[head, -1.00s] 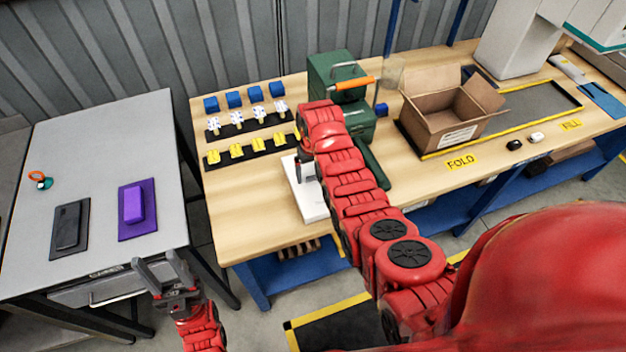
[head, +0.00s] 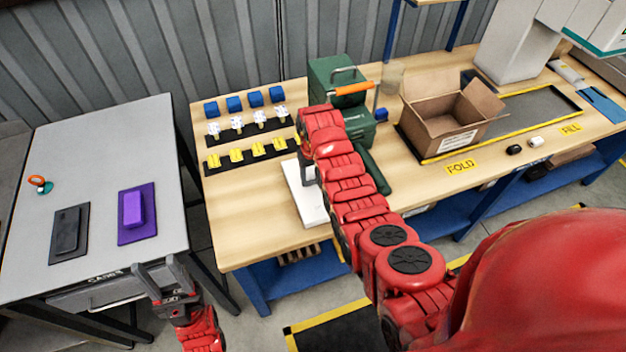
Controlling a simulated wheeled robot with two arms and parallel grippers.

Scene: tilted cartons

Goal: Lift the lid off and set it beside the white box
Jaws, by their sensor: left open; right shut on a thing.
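The white box (head: 311,203) lies near the front edge of the wooden bench, partly hidden by my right arm. Its white lid cannot be told apart from the box at this size. My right gripper (head: 304,172) is at the box's far part, pointing down and mostly hidden behind its red arm. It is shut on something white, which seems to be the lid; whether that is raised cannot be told. My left gripper (head: 158,283) is open and empty in front of the grey table, away from the box.
A green toolbox (head: 335,75) with an orange-handled tool stands behind my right arm. Yellow parts (head: 258,149), white parts and blue blocks stand in rows behind the box. An open carton (head: 440,118) is at right. Bare bench (head: 245,215) lies left of the box.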

